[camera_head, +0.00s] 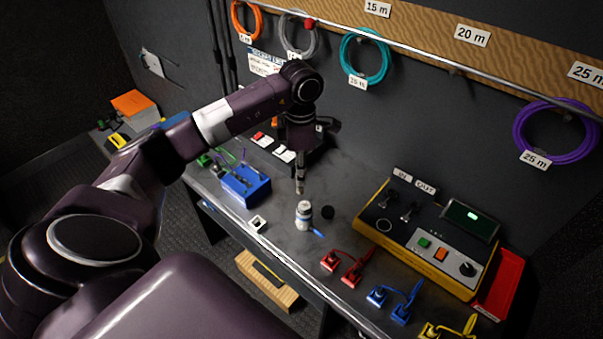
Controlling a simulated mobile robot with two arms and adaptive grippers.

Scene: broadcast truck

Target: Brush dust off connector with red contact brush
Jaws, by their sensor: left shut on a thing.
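My left arm reaches in from the left, and its gripper (300,184) points straight down over the bench. The gripper is shut on a thin thing, mostly hidden by the fingers; I cannot tell whether it is the red contact brush. Just below stands a short white-and-grey cylinder (304,214) with a blue band, possibly the connector. Any gap between it and the held thing is too small to judge. A round black cap (327,212) lies to its right, and a small blue piece (318,233) at its foot. No dust can be made out. My right gripper is out of view.
A blue holder (246,189) with thin tools stands left of the cylinder, near a small white block (257,223). A yellow-edged control box (425,238) and red tray (500,286) are right. Red (346,266), blue (397,300) and yellow (450,329) cable pieces line the front edge.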

